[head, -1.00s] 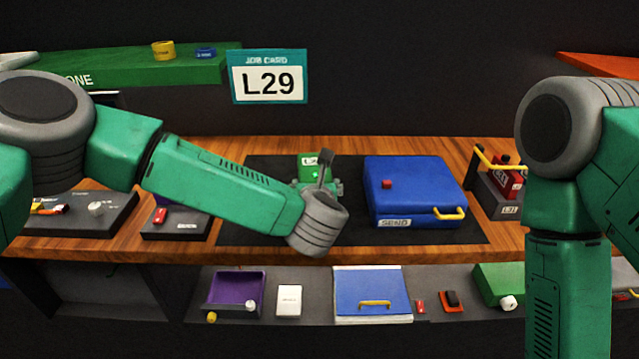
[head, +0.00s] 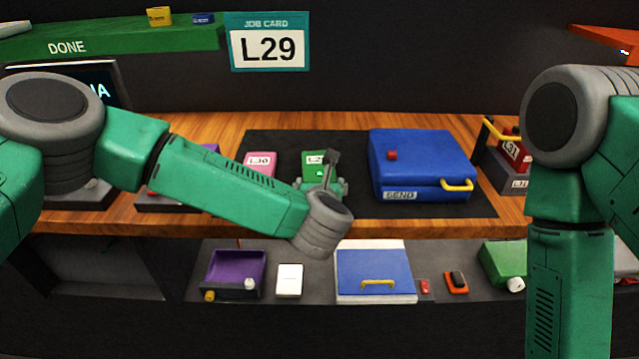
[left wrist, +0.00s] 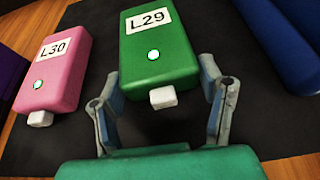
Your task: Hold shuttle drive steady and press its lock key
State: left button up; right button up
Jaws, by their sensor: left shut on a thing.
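The green shuttle drive labelled L29 (left wrist: 158,45) lies on the dark mat, with a pale round light or button on top and a white block (left wrist: 163,97) at its near end. It also shows in the head view (head: 314,163), partly hidden by my left gripper (head: 322,186). In the left wrist view my left gripper (left wrist: 160,75) has one finger at each side of the drive's near end and is shut on it. Which part is the lock key I cannot tell for sure. My right arm hangs at the right; its gripper is out of view.
A pink drive labelled L30 (head: 260,164) lies just left of the green one. A blue SEND case (head: 420,160) with a yellow handle stands to its right. The job card (head: 268,42) reads L29. A lower shelf (head: 320,293) holds several items. Bare mat lies between the drives.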

pick_arm(q)
jog(key=shift+d, duration=0.65)
jog(key=shift+a+f, duration=0.25)
jog(key=shift+a, duration=0.25)
jog(key=o, duration=1.1)
jog(key=shift+d, duration=0.2)
jog(key=shift+d, duration=0.1)
